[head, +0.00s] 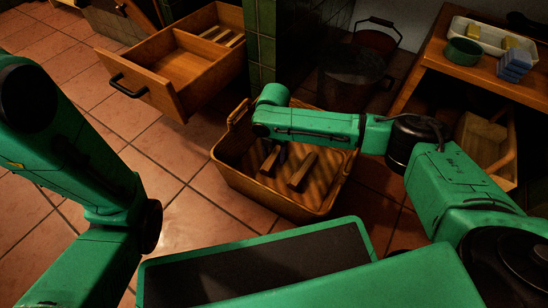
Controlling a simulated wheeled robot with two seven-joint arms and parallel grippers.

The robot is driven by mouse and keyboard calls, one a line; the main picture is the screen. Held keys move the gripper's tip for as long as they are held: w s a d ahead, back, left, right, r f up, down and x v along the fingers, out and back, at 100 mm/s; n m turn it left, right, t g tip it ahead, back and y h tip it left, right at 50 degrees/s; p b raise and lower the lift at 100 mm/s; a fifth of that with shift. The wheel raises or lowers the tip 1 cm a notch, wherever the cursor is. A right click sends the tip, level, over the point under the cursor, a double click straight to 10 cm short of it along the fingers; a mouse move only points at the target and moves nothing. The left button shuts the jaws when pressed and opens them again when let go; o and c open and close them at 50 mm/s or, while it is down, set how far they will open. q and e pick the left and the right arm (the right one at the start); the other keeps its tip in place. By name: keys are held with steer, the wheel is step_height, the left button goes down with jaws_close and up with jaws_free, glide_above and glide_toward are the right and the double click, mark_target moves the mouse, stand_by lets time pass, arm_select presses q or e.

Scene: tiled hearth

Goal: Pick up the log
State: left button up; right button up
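A short brown log (302,171) lies in a wooden, tray-like basket (268,198) on the floor, in the middle of the head view. A second brown piece (268,163) shows to its left, partly under my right wrist. My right arm reaches in from the right over the basket. My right gripper (277,155) points down into the basket at the second piece, to the left of the clear log. Its fingers are dark and mostly hidden by the wrist, so I cannot tell whether they hold anything. My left arm shows at the left, but its gripper is out of view.
An open wooden drawer (178,68) juts out at the upper left. A dark bucket (352,78) stands behind the basket. A wooden shelf unit (490,77) at the right bears a white tray, a green bowl (463,51) and blue sponges (514,65). Floor tiles left of the basket are clear.

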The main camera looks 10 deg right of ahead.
jaws_close()
